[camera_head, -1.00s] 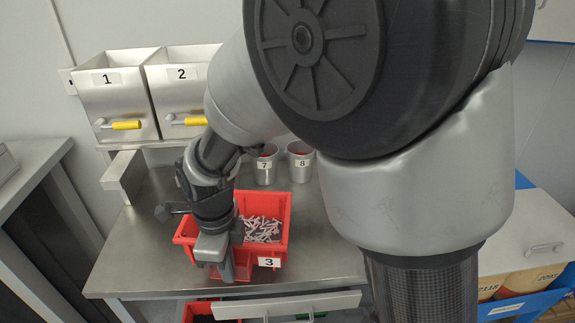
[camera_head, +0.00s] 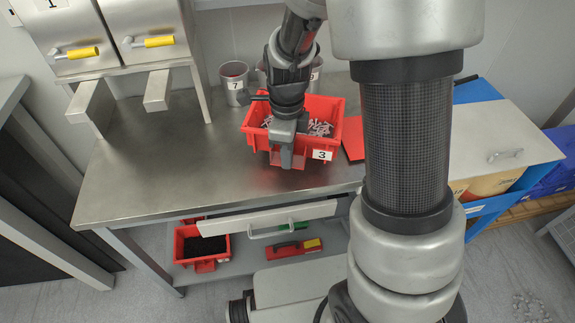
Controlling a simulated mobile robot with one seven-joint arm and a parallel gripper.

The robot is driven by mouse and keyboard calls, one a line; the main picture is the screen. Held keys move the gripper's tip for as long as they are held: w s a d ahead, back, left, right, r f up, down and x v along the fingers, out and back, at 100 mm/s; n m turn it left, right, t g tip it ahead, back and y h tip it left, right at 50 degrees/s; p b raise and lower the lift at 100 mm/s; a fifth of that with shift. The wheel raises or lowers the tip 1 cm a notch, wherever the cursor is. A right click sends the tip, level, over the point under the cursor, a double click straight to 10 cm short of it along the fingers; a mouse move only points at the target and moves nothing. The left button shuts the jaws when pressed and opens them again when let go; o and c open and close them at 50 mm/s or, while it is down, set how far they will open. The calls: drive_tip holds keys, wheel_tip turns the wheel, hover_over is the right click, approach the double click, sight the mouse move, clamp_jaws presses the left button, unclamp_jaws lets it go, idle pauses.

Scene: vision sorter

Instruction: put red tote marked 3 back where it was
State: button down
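The red tote marked 3 (camera_head: 335,141) is at the back right of the metal table (camera_head: 165,165), full of small pale and pinkish pieces. It looks level; I cannot tell whether its base touches the table. My gripper (camera_head: 287,160) comes down over the tote's front wall, left of the label, with one finger outside it. It appears shut on that wall, but the inner finger is hidden. My wrist and forearm hide part of the tote's inside and back.
Metal cup 7 (camera_head: 233,82) and cup 8 (camera_head: 315,72) stand behind the tote. A flat red piece (camera_head: 354,138) lies close on its right. The table's left half is clear. A drawer (camera_head: 300,217) and a lower red bin (camera_head: 201,246) are below.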

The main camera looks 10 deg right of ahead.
drive_tip(key=shift+f+b, duration=0.35)
drive_tip(key=shift+f, duration=1.65)
drive_tip(key=c, duration=2.5)
unclamp_jaws()
drive_tip(key=shift+f, duration=0.15)
drive_tip(key=o, duration=0.5)
